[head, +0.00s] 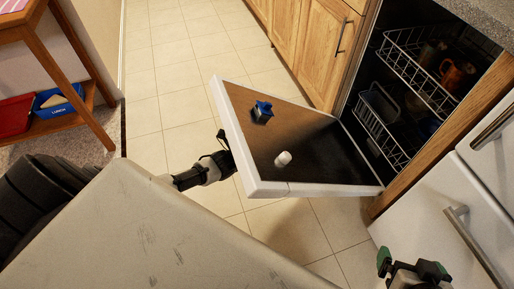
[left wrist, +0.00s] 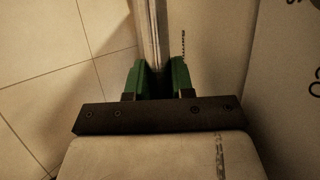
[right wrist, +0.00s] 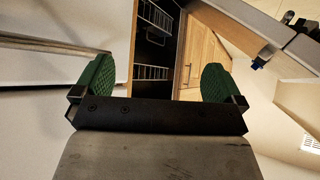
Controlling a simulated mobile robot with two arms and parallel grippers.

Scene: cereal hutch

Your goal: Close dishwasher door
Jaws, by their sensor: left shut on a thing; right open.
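The dishwasher door (head: 238,185) is open and tilted, its dark inner face up, with a blue piece and a white cap on it. The dishwasher interior (head: 375,110) with its racks is exposed at the right. My left gripper (head: 224,140) is at the door's left edge in the head view. In the left wrist view my left gripper (left wrist: 159,72) is shut on the thin door edge (left wrist: 155,35). My right gripper (head: 413,266) is open and empty at the lower right, apart from the door. It also shows in the right wrist view (right wrist: 158,82), with the racks visible beyond it.
White drawers with metal handles (head: 470,235) stand close to my right gripper. Wooden cabinets (head: 310,45) line the back. The upper rack (head: 420,75) holds some dishes. Tiled floor (head: 165,85) is clear behind the door. A wooden table (head: 55,60) stands at the left.

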